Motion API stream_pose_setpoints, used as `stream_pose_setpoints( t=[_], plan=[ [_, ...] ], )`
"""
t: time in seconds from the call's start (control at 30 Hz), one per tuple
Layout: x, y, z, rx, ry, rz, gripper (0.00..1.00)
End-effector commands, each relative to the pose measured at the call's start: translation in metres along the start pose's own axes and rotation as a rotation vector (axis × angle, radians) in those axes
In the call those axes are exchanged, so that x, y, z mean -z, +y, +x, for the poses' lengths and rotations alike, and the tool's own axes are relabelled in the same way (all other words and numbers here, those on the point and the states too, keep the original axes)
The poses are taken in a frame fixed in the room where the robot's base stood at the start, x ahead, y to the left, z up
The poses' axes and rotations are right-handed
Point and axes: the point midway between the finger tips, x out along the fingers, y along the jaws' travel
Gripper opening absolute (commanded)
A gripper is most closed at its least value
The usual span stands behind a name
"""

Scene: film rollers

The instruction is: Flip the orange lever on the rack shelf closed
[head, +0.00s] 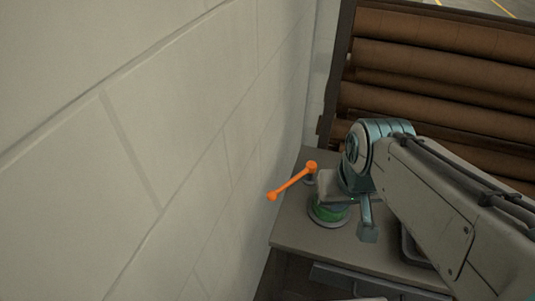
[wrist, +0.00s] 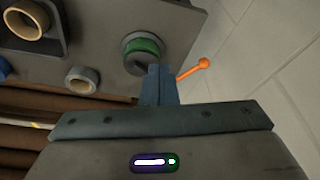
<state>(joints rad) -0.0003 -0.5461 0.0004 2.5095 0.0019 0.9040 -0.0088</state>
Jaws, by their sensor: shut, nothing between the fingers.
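The orange lever (head: 290,182) is a thin bar with a knob at each end in the head view. It slants down to the left over the left edge of the grey shelf (head: 290,235), beside the wall. In the wrist view, one knob and part of the lever (wrist: 195,69) show just right of my gripper (wrist: 158,72). The lever's other end is hidden behind the fingers. My gripper is shut and empty, with its fingers close beside the lever; I cannot tell whether they touch. My fingertips are hard to make out in the head view.
A green-ringed round fitting (head: 328,211) is on the shelf near the lever; it also shows beyond my fingertips in the wrist view (wrist: 142,46). A pale block wall (head: 150,130) runs along the left. Brown rollers (head: 430,70) are stacked behind.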

Motion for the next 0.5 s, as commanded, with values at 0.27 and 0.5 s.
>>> stream_pose_setpoints(
  t=[0.27,0.5],
  plan=[
    [0.000,0.000,0.000,0.000,0.001,0.000,0.00],
    [0.023,-0.012,0.025,0.018,0.008,-0.051,0.00]
  ],
)
